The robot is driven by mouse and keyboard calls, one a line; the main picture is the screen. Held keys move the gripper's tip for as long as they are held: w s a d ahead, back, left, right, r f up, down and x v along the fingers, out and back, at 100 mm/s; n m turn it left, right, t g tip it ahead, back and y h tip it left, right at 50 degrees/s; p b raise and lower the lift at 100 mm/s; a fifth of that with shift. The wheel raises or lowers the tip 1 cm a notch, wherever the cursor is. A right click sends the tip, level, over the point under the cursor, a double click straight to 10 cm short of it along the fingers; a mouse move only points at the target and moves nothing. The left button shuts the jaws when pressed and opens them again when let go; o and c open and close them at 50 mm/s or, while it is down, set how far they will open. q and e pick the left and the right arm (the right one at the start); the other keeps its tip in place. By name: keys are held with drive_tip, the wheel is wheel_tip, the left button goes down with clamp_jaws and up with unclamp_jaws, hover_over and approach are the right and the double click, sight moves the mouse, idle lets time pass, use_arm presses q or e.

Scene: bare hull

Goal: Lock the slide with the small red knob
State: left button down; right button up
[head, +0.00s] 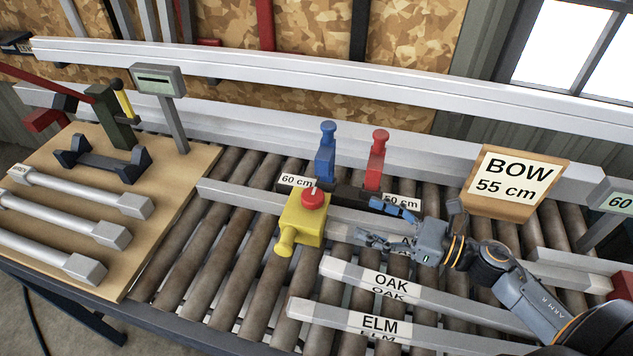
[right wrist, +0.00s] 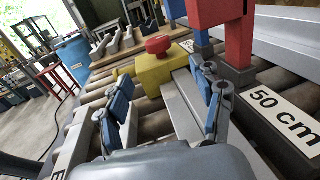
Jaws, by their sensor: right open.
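The slide is a yellow block (head: 300,225) with a small red knob (head: 313,197) on top and a yellow handle toward the front. In the right wrist view, the yellow block (right wrist: 160,70) and red knob (right wrist: 158,45) lie ahead, beyond the open fingers (right wrist: 163,86). Whether the knob is tightened cannot be told. My left gripper is not in view.
Behind the slide, a blue post (head: 325,160) and a red post (head: 376,165) stand by 60 cm and 50 cm labels. OAK (head: 390,282) and ELM (head: 375,324) bars lie in front. A BOW 55 cm sign (head: 513,184) stands right. Bare rollers lie left of the slide.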

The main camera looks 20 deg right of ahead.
sight(323, 202)
drive_tip(key=p+x, duration=0.4)
drive_tip(key=x, duration=0.8)
drive_tip(key=shift+s+a+r, duration=0.1)
drive_tip(key=shift+r, duration=0.05)
drive_tip(key=shift+w+a, duration=0.4)
drive_tip(key=shift+w, duration=0.05)
drive_tip(key=c, duration=1.2)
